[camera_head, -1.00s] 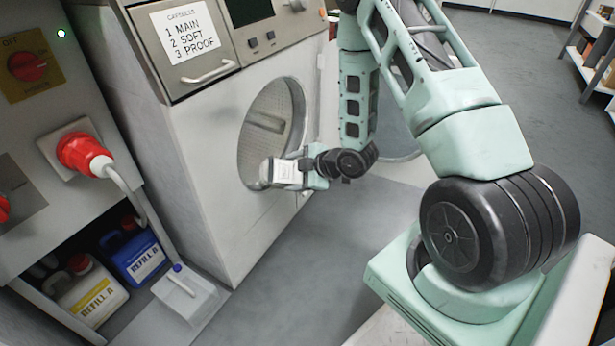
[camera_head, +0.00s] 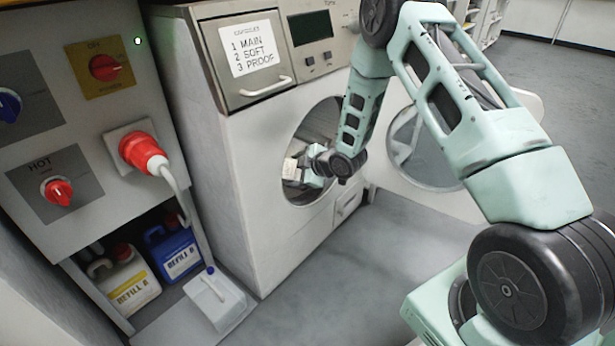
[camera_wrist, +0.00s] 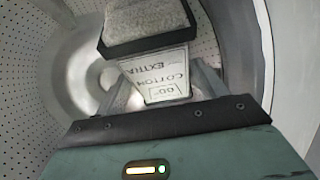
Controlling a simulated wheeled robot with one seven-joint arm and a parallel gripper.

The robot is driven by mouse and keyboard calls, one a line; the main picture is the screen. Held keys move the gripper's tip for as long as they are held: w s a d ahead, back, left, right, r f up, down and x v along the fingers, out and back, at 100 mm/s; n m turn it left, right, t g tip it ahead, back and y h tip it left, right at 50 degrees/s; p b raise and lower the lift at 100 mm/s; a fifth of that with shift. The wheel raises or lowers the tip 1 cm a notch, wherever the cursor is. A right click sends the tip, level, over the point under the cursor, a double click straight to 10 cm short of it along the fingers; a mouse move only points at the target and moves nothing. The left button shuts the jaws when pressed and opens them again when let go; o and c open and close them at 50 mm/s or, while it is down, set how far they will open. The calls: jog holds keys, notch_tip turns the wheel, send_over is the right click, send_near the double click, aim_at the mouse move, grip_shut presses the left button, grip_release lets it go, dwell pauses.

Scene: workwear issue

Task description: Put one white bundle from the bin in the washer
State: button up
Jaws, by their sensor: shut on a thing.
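The washer (camera_head: 265,200) has its round opening facing right, with the perforated drum (camera_wrist: 40,85) behind it. Its round door (camera_head: 425,150) stands open to the right. My gripper (camera_wrist: 165,85) is inside the drum and shut on a white bundle (camera_wrist: 148,18). The bundle has pale, rough cloth, a dark band and a white tag reading "COTTON EXTRA". In the head view the gripper (camera_head: 300,168) shows small within the opening, partly hidden by its rim and my wrist. The bin is not in view.
A control panel with red knobs and a red plug (camera_head: 140,152) stands left of the washer. Below it are a white and yellow jug (camera_head: 130,282), a blue jug (camera_head: 172,250) and a pale container (camera_head: 215,298) on the floor. The floor in front is clear.

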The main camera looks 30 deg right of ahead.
jog(key=w+a, duration=0.1)
jog(key=w, duration=0.2)
jog(key=w+a, duration=0.1)
jog(key=w, duration=0.1)
jog(key=w+a, duration=0.1)
jog(key=w, duration=0.2)
jog(key=shift+w+a+b, duration=0.1)
jog(key=shift+w+b, duration=0.25)
jog(key=shift+b, duration=0.05)
jog(key=o, duration=1.2)
jog(key=shift+o, duration=0.2)
jog(key=shift+s, duration=0.1)
jog(key=p+v, duration=0.6)
jog(key=v, duration=1.1)
jog(key=shift+r+p, duration=0.25)
jog(key=shift+p, duration=0.1)
